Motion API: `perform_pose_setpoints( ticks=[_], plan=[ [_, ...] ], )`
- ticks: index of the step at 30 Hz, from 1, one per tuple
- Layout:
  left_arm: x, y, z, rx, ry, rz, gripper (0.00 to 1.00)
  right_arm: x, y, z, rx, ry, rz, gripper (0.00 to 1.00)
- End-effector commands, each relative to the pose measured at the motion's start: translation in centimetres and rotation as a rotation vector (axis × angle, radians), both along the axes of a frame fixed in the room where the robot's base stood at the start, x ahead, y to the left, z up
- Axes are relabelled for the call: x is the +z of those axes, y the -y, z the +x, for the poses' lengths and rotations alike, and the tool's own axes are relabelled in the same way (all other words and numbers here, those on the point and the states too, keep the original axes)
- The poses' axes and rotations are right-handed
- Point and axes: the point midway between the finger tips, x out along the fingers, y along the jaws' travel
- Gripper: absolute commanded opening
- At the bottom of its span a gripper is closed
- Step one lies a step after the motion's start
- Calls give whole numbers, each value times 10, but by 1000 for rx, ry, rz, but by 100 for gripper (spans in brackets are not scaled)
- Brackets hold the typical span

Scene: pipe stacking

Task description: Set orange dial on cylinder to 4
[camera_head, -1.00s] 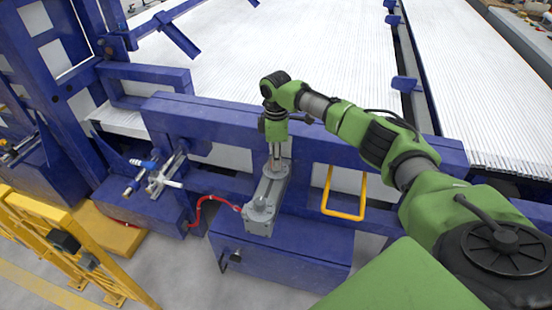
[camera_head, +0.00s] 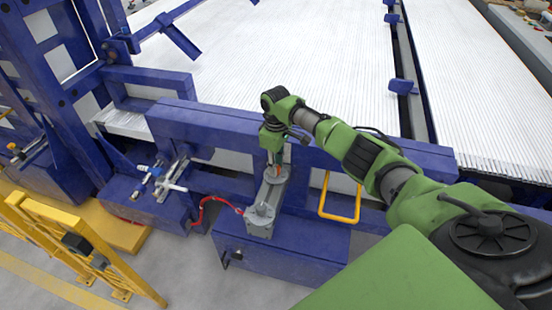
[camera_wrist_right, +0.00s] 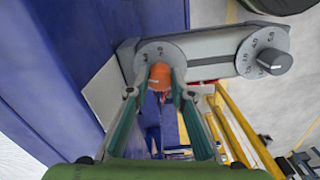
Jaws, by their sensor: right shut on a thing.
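The grey cylinder unit (camera_head: 258,226) is mounted on the blue machine frame. The orange dial (camera_wrist_right: 160,72) sits on a round numbered plate at one end of the cylinder. My right gripper (camera_wrist_right: 160,84) has one finger on each side of the orange dial and is shut on it. In the head view my right gripper (camera_head: 274,172) points down at the far end of the cylinder. The number the orange dial points to cannot be read. A second dial, dark grey (camera_wrist_right: 277,62), sits on a numbered plate at the other end. My left gripper is not in view.
Blue beams (camera_head: 205,124) run behind the cylinder. A yellow handle (camera_head: 340,215) stands to its right and a red hose (camera_head: 200,208) to its left. A yellow railing (camera_head: 85,245) is at lower left. Open floor lies in front of the machine.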

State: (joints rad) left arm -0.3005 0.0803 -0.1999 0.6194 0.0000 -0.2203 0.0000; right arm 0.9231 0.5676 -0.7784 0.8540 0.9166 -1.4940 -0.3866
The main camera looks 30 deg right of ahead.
Motion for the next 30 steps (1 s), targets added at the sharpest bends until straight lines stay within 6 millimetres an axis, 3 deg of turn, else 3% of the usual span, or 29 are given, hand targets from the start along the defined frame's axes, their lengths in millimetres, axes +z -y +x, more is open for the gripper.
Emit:
perform_pose_setpoints(
  ticks=[3,12,30],
  plan=[
    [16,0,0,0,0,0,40,4,-2,0,-109,-1,3,0],
    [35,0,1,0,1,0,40,3,-2,0,-356,0,2,0],
    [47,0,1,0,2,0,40,1,0,1,-558,4,0,0]
  ],
)
